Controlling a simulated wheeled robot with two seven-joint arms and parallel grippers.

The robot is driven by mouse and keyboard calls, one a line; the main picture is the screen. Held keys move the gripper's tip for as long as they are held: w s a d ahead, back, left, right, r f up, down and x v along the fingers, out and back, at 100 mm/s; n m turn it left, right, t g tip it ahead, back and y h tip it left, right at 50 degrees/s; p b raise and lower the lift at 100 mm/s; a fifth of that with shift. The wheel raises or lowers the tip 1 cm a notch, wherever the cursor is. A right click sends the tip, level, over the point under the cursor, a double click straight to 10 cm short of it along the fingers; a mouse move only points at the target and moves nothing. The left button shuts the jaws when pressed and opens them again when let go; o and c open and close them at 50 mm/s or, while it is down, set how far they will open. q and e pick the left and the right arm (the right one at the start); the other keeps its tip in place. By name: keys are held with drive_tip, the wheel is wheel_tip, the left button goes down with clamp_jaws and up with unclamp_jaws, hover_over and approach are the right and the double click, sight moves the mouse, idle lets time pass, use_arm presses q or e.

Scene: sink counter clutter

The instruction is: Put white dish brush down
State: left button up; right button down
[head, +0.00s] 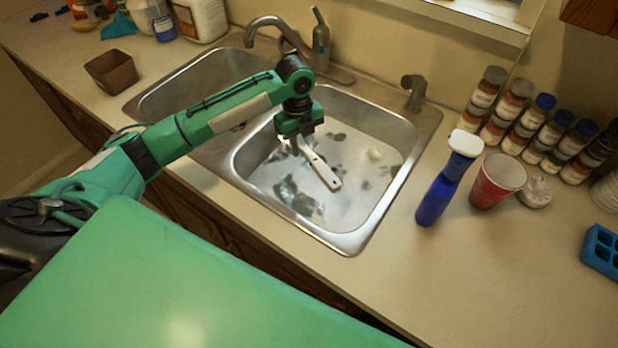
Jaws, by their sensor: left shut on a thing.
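The white dish brush (323,170) is over the right sink basin, its handle slanting down to the right. My left gripper (297,142) points down above that basin and is shut on the upper left end of the brush. The brush head is partly hidden by the gripper. The right basin (378,215) holds cloudy, foamy water with dark patches. I cannot tell whether the handle's lower end touches the water. My right gripper is not in view.
The faucet (265,22) rises behind the basins. A blue bottle with a white cap (437,195), a red cup (495,183) and rows of jars (520,120) stand right of the sink. A brown pot (112,72) stands left. The counter front right (470,280) is clear.

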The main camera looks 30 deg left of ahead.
use_arm(q)
drive_tip(key=p, duration=0.2)
approach(303, 187)
drive_tip(key=f, duration=0.5)
drive_tip(key=shift+s+d+f, duration=0.15)
drive_tip(key=shift+s+d, duration=0.05)
drive_tip(key=shift+d, duration=0.15)
drive_tip(key=shift+f, duration=0.2)
drive_tip(key=shift+f, duration=0.2)
drive_tip(key=o, duration=1)
drive_tip(key=shift+r, duration=0.1)
drive_tip(key=shift+r, duration=0.25)
wheel_tip(303, 187, up, 12)
drive_tip(key=a+b, duration=0.1)
drive_tip(key=shift+w+f+b, duration=0.15)
drive_tip(key=shift+w+b, duration=0.2)
drive_tip(key=shift+b, duration=0.05)
